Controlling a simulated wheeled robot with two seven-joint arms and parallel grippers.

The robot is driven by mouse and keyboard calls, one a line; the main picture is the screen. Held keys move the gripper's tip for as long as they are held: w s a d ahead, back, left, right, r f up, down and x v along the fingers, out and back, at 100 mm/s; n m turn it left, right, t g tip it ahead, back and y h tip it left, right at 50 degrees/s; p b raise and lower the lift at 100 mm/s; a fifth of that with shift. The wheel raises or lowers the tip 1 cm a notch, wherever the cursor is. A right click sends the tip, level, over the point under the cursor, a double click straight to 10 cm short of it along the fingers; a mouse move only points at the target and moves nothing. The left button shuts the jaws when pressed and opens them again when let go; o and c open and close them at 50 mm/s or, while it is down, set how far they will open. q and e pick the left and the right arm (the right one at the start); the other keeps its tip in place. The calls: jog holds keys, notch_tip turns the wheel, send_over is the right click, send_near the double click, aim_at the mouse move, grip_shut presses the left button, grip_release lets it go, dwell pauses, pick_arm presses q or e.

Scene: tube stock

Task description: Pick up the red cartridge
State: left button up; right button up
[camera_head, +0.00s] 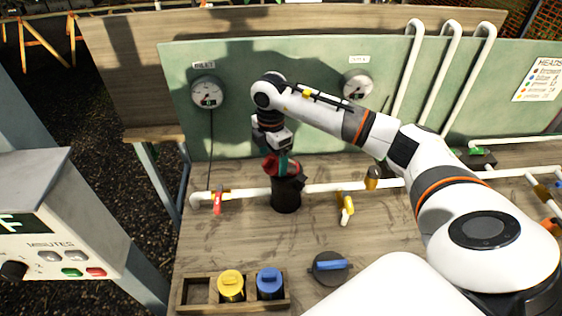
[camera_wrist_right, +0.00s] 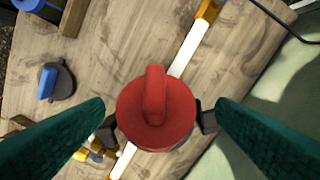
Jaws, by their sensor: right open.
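The red cartridge (camera_wrist_right: 170,118) has a round top with a raised ridge and fills the middle of the right wrist view. In the head view its red top (camera_head: 291,168) shows partly, in the upright black housing (camera_head: 287,194) on the bench. In the head view the right gripper (camera_head: 279,160) points down over the housing and partly hides the cartridge. My left gripper is not in view.
A wooden tray (camera_head: 236,309) at the front holds a yellow cartridge (camera_head: 231,285) and a blue cartridge (camera_head: 269,283); its left compartment looks empty. A black fitting with a blue handle (camera_head: 331,265) stands beside it. White pipe (camera_head: 325,188) with valves runs near the housing, before the green panel (camera_head: 240,130).

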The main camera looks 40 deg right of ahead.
jog(key=shift+s+d+f+p, duration=0.1)
jog(key=shift+s+f+p, duration=0.1)
jog(key=shift+f, duration=0.35)
jog(key=shift+s+f+p, duration=0.1)
jog(key=shift+f+p, duration=0.1)
jog(key=shift+f, duration=0.6)
jog(key=shift+w+f, duration=0.1)
jog(key=shift+w, duration=0.05)
jog(key=c, duration=1.2)
jog(key=shift+o, duration=0.2)
jog(key=shift+r, duration=0.3)
notch_tip(320, 180, up, 9)
jog(key=b, duration=0.3)
jog(key=shift+f+b, duration=0.2)
jog(key=shift+b, duration=0.15)
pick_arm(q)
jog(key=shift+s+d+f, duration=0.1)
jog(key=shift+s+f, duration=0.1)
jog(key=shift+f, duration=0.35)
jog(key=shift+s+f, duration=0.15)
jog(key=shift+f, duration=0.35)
pick_arm(e)
jog(key=shift+r, duration=0.45)
